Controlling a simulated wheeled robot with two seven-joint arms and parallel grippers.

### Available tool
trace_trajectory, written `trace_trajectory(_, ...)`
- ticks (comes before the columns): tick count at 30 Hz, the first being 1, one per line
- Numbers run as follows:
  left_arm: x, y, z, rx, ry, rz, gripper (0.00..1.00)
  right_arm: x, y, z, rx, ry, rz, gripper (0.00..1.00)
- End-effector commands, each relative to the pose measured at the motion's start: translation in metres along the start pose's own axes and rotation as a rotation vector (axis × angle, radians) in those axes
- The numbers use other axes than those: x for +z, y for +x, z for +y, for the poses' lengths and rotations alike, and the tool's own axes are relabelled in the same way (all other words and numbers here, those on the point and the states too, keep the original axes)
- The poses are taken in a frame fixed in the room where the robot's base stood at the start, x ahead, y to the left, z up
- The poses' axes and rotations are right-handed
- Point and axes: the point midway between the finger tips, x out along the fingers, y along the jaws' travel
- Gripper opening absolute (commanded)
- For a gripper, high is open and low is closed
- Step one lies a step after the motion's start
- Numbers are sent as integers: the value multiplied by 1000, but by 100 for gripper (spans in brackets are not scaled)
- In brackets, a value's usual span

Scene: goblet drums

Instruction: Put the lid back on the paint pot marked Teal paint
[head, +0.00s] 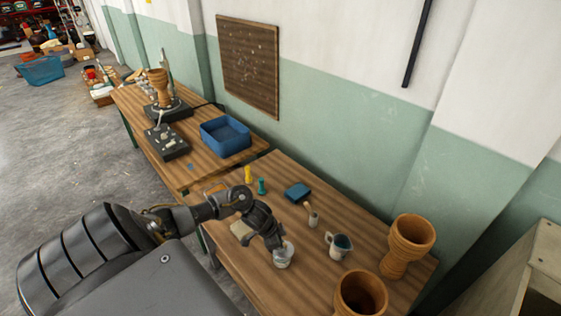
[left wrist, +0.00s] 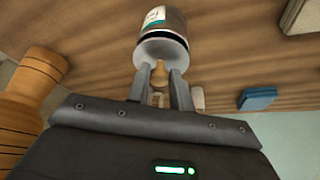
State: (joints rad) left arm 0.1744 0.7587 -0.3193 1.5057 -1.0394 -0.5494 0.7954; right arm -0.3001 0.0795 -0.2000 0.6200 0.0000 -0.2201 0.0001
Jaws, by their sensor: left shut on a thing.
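My left gripper (head: 276,243) is at a small grey-white paint pot (head: 284,261) on the near workbench. In the left wrist view, the fingers (left wrist: 162,88) are shut on the tan knob (left wrist: 160,72) of a pale grey round lid (left wrist: 150,50). The lid is at the mouth of the pot (left wrist: 172,20), which has a white and teal label (left wrist: 154,16); its wording is too small to read. A dark band shows between lid and pot, and I cannot tell whether the lid is fully seated. My right gripper is not in view.
A jug with dark teal contents (head: 339,244), a small pot with a brush (head: 313,219) and two goblet drums (head: 407,245) (head: 360,294) stand to the right. A blue block (head: 297,192) and yellow (head: 248,175) and green (head: 262,186) items lie behind. A blue bin (head: 225,137) is farther back.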

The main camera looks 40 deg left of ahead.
Motion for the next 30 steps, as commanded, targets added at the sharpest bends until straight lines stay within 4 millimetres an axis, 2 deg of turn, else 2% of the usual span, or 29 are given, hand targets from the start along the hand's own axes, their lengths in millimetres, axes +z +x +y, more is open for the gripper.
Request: trace_trajectory(30, 6, -1, 0, 0, 0, 0, 0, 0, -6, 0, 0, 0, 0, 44)
